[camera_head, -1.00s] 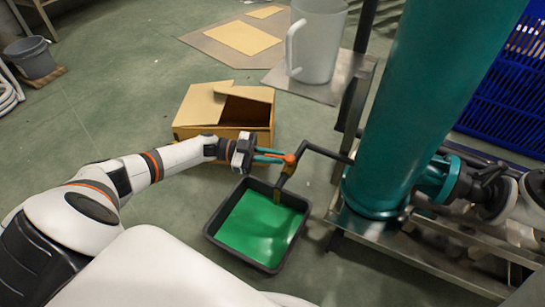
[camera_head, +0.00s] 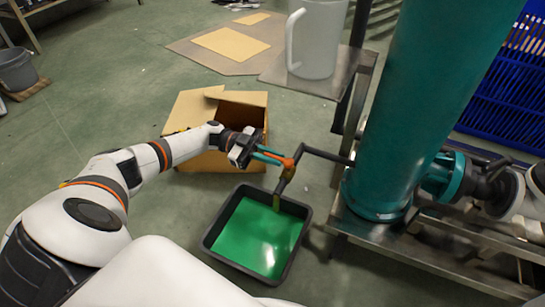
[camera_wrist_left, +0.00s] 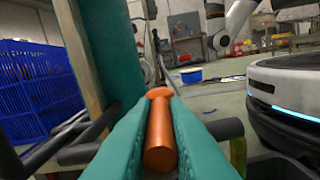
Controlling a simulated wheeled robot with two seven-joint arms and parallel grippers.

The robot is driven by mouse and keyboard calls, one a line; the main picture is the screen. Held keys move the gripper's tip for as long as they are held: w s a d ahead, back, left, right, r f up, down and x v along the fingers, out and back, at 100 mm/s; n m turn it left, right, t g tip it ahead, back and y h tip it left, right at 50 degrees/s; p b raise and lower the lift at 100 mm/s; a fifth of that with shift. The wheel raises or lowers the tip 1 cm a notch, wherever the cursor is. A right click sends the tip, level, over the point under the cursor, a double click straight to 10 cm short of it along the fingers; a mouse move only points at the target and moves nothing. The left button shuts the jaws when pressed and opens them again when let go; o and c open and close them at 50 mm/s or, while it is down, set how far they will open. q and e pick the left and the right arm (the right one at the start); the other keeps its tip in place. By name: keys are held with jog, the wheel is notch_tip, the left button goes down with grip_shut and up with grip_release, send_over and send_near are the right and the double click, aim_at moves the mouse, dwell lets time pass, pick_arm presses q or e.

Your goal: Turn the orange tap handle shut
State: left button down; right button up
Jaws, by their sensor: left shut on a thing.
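The orange tap handle (camera_head: 287,162) sits at the end of a dark bent pipe (camera_head: 325,155) from the teal tank. It also shows in the wrist view (camera_wrist_left: 158,145) as an orange bar lying between the two teal fingers. My left gripper (camera_head: 271,157) is shut on this handle, reaching it from the left. The fingers lie along both sides of the bar. The tap's brassy spout (camera_head: 280,190) points down over a black tray (camera_head: 212,232) holding green liquid. I cannot tell whether liquid is running from it. My right gripper is not in view.
An open cardboard box (camera_head: 190,110) stands behind my left forearm. The teal tank (camera_head: 415,100) stands on a metal frame right of the tap. A white jug (camera_head: 318,45) is on a board behind. A blue crate (camera_head: 510,85) is at the far right.

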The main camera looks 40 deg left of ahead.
pick_arm(q)
jog(key=c, duration=1.4)
grip_release()
jog(key=shift+c, duration=0.2)
jog(key=shift+a, duration=0.5)
jog(key=s+a, duration=0.2)
jog(key=a, duration=0.9)
jog(key=shift+b, duration=0.3)
jog(key=shift+s, duration=0.1)
